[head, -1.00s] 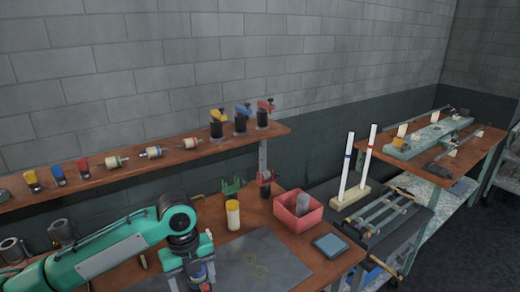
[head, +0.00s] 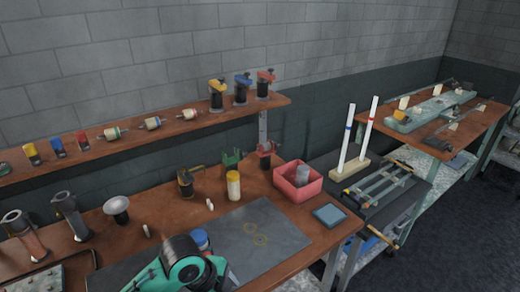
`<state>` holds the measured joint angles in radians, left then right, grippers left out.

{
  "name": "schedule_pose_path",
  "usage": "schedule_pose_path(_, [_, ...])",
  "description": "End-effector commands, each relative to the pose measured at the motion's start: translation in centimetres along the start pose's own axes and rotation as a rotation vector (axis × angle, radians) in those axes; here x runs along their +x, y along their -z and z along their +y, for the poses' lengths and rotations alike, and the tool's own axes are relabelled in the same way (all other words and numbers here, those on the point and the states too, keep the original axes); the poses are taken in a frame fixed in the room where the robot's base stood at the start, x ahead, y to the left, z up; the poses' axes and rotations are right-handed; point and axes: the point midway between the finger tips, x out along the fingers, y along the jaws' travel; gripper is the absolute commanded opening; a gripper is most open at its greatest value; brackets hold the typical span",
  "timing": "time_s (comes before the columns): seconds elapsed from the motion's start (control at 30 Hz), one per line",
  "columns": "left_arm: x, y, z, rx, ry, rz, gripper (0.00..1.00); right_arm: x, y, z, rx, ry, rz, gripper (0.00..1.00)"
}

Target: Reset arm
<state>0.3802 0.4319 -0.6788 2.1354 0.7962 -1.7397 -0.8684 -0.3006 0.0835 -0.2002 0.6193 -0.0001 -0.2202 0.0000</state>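My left arm, green with a black joint, shows at the bottom of the head view, low over the near part of the workbench (head: 160,205). Its gripper is out of sight below the frame or behind the arm. My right gripper is not in the head view. A white jar with a yellow lid (head: 233,186) stands upright behind the mat. Two upright white tubes (head: 347,140) stand in a pale block (head: 350,170) on the dark stand at right.
A red bin (head: 284,180) holds a grey object. A blue square pad (head: 329,215) lies near the bench's right edge. A wall shelf (head: 60,163) carries several burners and spools. Metal fixtures (head: 25,232) stand at left. A gap separates the bench from the far table (head: 400,133).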

Motion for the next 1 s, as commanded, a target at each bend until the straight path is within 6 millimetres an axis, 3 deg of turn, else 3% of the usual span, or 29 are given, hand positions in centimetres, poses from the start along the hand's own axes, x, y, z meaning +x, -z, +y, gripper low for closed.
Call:
schedule_pose_path(0.17, [1.5, 0.0, 2.7, -0.287, 0.073, 0.037, 0.68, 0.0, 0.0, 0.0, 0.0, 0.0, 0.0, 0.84])
schedule_pose_path(0.37, [2.3, -1.6, 5.9, -0.637, 0.151, 0.043, 0.68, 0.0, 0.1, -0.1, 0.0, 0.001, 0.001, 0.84])
schedule_pose_path(0.7, [2.4, -6.7, 13.4, -1.224, 0.281, -0.042, 0.68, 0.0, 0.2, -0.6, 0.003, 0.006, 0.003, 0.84])
schedule_pose_path(1.0, [1.4, -10.2, 19.2, -1.534, 0.373, -0.15, 0.68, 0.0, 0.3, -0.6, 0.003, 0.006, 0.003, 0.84])
